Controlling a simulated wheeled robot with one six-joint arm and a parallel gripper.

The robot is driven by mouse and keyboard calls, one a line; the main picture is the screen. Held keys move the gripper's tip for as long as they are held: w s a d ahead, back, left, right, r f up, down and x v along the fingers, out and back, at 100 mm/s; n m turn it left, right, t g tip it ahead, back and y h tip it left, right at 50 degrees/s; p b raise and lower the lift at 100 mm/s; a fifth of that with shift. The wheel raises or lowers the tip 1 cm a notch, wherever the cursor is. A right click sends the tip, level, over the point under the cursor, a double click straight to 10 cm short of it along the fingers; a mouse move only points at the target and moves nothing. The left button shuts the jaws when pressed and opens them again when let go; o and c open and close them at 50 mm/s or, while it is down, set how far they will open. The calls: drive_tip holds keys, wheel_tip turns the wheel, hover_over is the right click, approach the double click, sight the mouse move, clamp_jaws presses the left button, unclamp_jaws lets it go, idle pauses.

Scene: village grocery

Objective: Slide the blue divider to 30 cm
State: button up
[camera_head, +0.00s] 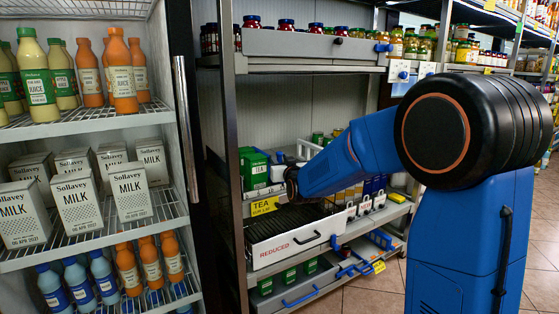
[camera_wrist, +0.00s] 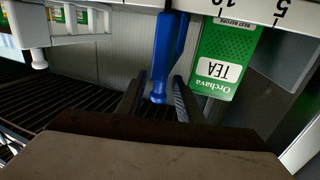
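The blue divider (camera_wrist: 164,55) shows in the wrist view as an upright blue bar with a rounded knob at its lower end. My gripper (camera_wrist: 157,102) has its two dark fingers apart, one on each side of the knob, with gaps visible; I cannot tell any contact. A white scale strip (camera_wrist: 250,9) runs along the top right with upside-down marks 10 and 5. In the head view my gripper (camera_head: 291,184) is at the tea shelf, its fingers mostly hidden, and I cannot make out the divider there.
A green tea box (camera_wrist: 226,58) stands right of the divider in the wrist view, with a white fitting (camera_wrist: 39,58) at left. In the head view, a "REDUCED" tray (camera_head: 285,245) juts out below my gripper. A fridge (camera_head: 182,120) stands at left.

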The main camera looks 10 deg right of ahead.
drive_tip(key=shift+w, duration=0.35)
drive_tip(key=shift+c, duration=0.6)
clamp_jaws()
drive_tip(key=w+d, duration=0.2)
drive_tip(key=d, duration=0.5)
drive_tip(key=w+d, duration=0.2)
drive_tip(key=d, duration=0.5)
drive_tip(key=shift+w, duration=0.3)
drive_tip(key=shift+d, duration=0.1)
drive_tip(key=shift+o, duration=0.6)
unclamp_jaws()
drive_tip(key=shift+s, duration=0.1)
